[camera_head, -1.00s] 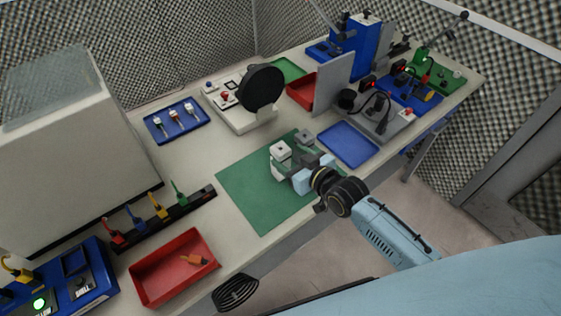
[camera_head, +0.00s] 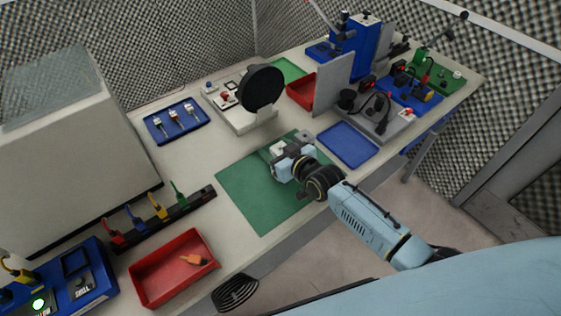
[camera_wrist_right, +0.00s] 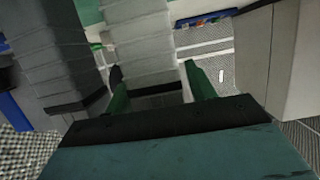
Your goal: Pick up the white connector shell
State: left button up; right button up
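The white connector shell, a pale blocky piece (camera_head: 278,147), stands on the green mat (camera_head: 250,205), partly hidden by my right gripper. A similar grey block (camera_head: 304,137) is just to its right and behind. My right gripper (camera_head: 286,159) is low over the mat, close against the shell's near side. In the right wrist view a pale ribbed piece (camera_wrist_right: 145,45) lies between wide grey parts at left and right, with a clear gap on its right. The gripper looks open; contact with the shell cannot be told. My left gripper is not in view.
A blue tray (camera_head: 348,163) lies right of the mat. A red bin (camera_head: 160,292) with an orange piece stands at front left, a cable rack (camera_head: 150,224) behind it. A black disc on a stand (camera_head: 262,88) rises behind the mat. The mat's front half is clear.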

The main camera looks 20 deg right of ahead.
jog(key=c, duration=0.9)
